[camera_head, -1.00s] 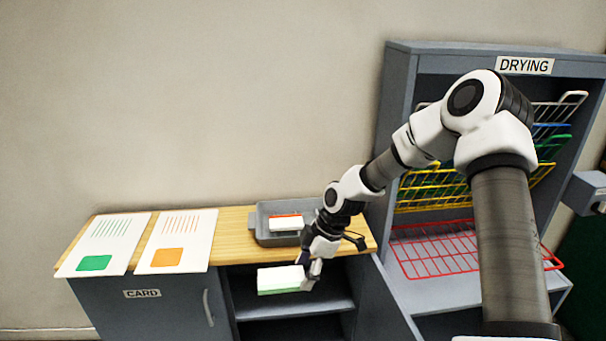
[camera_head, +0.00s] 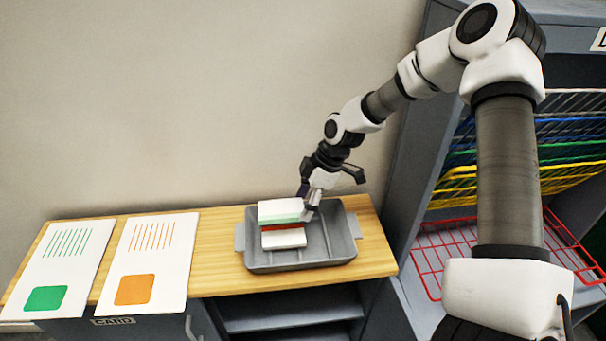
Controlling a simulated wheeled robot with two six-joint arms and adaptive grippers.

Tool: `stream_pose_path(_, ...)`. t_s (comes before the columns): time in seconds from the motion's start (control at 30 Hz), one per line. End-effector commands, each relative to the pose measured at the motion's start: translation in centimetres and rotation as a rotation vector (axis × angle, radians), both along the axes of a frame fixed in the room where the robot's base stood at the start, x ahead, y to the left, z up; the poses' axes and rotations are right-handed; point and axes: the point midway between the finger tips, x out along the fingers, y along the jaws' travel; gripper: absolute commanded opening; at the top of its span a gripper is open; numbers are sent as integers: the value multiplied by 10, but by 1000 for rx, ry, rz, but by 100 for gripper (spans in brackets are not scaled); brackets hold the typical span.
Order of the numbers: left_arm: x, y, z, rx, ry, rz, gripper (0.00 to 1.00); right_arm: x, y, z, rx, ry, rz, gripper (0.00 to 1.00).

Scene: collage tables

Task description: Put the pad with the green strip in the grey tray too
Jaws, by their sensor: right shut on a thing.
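The pad with the green strip (camera_head: 280,209) is white with a pale green band along its near edge. My right gripper (camera_head: 308,206) is shut on its right end and holds it over the left part of the grey tray (camera_head: 345,247). The tray sits on the wooden top, with ridges across its floor. A second white pad with a red-orange strip (camera_head: 284,238) lies in the tray's left part, just below the held pad in the picture and partly hidden by it. I cannot tell whether the two pads touch. My left gripper is out of view.
Two white sheets lie left of the tray, one with a green patch (camera_head: 46,298) and one with an orange patch (camera_head: 136,289). A grey drying rack (camera_head: 407,190) with coloured wire shelves stands close on the right. Bare wood (camera_head: 220,250) lies between sheets and tray.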

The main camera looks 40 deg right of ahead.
Motion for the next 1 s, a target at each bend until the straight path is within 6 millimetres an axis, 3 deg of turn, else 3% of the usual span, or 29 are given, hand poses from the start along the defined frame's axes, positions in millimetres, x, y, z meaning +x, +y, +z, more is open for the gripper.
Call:
stream_pose_path(0.27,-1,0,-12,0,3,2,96,0,1,-13,0,0,1,31)
stream_pose_path(0.8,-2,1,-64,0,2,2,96,-1,1,-74,0,0,0,31)
stream_pose_path(1.0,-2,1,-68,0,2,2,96,-1,1,-80,0,0,1,31)
